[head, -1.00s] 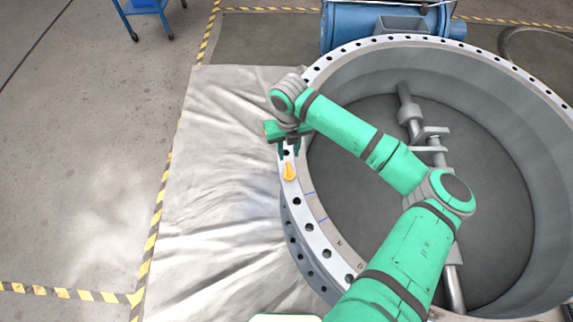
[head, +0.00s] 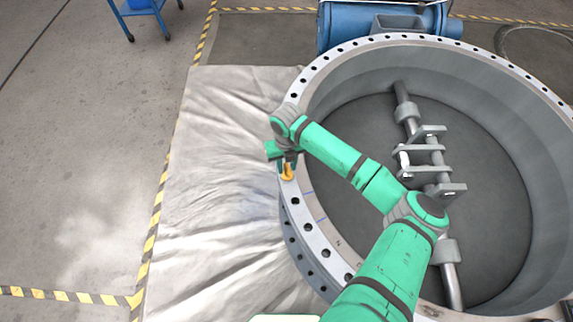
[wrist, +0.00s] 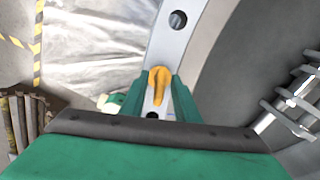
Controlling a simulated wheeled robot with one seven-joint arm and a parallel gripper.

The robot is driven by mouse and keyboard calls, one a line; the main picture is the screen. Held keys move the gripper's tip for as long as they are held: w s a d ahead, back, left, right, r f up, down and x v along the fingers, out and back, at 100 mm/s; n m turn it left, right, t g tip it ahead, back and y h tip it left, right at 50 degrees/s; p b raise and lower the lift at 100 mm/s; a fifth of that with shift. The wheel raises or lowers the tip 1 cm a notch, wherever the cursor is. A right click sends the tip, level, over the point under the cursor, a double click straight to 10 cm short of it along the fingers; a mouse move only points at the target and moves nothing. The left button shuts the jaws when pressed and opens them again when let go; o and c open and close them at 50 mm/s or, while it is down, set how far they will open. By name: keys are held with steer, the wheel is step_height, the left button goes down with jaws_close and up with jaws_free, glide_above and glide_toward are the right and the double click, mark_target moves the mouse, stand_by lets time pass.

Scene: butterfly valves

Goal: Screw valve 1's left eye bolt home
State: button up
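The left eye bolt (head: 287,174) is orange and sits upright-looking on the left part of valve 1's grey flange (head: 316,237). In the wrist view the eye bolt (wrist: 159,77) shows between my green fingers, with the flange (wrist: 170,45) running beneath it. My gripper (head: 286,164) is down at the bolt, pointing at the flange. In the wrist view my gripper (wrist: 158,88) is open, one finger on each side of the bolt, with small gaps showing. The bolt's shank is hidden, so how deep it sits cannot be told.
The valve's disc and shaft (head: 437,178) lie inside the ring, to the right of my gripper. A crumpled silver sheet (head: 225,200) covers the floor left of the valve. A blue machine (head: 345,30) stands behind, and a blue cart (head: 140,8) farther left.

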jaws_close()
